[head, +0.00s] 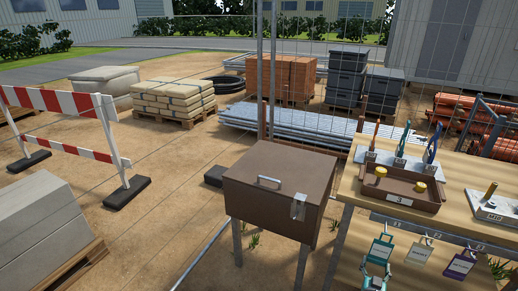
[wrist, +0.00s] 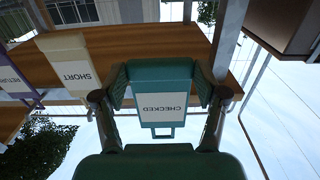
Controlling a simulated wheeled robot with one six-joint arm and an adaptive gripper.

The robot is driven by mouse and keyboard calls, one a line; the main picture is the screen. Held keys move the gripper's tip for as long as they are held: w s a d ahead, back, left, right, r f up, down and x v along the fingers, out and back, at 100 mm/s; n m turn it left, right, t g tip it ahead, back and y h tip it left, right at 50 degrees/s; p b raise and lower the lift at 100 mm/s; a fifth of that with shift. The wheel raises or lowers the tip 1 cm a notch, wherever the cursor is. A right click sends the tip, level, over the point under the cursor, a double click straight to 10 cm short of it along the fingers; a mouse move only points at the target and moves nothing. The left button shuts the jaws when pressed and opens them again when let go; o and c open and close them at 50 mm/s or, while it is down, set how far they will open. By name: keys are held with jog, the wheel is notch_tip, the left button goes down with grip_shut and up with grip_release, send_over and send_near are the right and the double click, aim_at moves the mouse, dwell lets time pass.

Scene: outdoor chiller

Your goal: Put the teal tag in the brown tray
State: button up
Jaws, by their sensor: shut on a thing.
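The teal tag (head: 382,248), marked CHECKED, is at the row of hooks under the front edge of the wooden table. My gripper (head: 375,279) reaches it from below. In the wrist view the tag (wrist: 163,88) lies between the two fingers of my gripper (wrist: 158,105), which are shut on it. I cannot tell whether its loop is still on the hook. The brown tray (head: 424,206) stands on the table top above, with a label 3 on its front and yellow round pieces inside.
A cream tag (head: 419,252) marked SHORT and a purple tag (head: 461,264) hang to the right. A rack with upright tools (head: 400,158) stands behind the tray. A grey block (head: 493,207) is at the right. A brown lidded box (head: 275,190) stands left of the table.

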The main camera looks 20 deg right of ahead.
jog(key=shift+a, duration=0.1)
jog(key=w+a+f+n+t+y, duration=0.1)
jog(key=a+f+n+t+y, duration=0.2)
jog(key=a, duration=1.9)
jog(key=w+a+f+n+t+y, duration=0.2)
jog(key=a+n+y, duration=0.4)
jog(key=a, duration=1.6)
jog(key=f+t+y, duration=0.1)
jog(key=y, duration=0.3)
jog(key=shift+f+n+y, duration=0.2)
jog(key=shift+n+y, duration=0.1)
jog(key=shift+n, duration=0.1)
